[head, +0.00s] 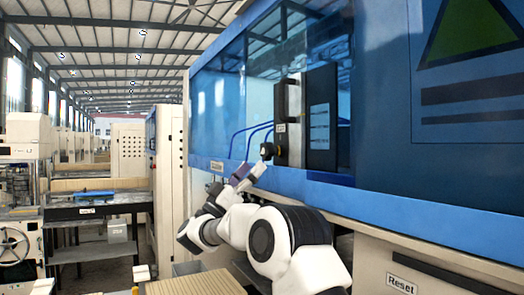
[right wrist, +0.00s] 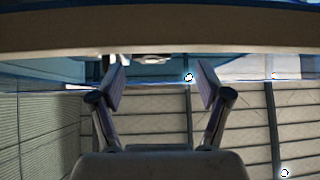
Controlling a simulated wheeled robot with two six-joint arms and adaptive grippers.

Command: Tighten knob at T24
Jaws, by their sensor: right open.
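A dark round knob (head: 267,151) sticks out at the lower left of a black upright panel (head: 293,118) on the blue machine. A small label (head: 281,128) sits on the panel above the knob, too small to read. My right gripper (head: 250,172) is just below and left of the knob, apart from it, pointing up toward it. In the right wrist view its two fingers (right wrist: 160,82) are spread with nothing between them. A pale part (right wrist: 152,58) shows beyond the fingertips there; I cannot tell if it is the knob. My left gripper is not in view.
The blue machine (head: 430,200) fills the right side, its ledge running just under the knob. Glass with blue hoses lies behind the panel. A "Reset" label (head: 401,284) is at lower right. A workbench (head: 95,208) stands further off at left.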

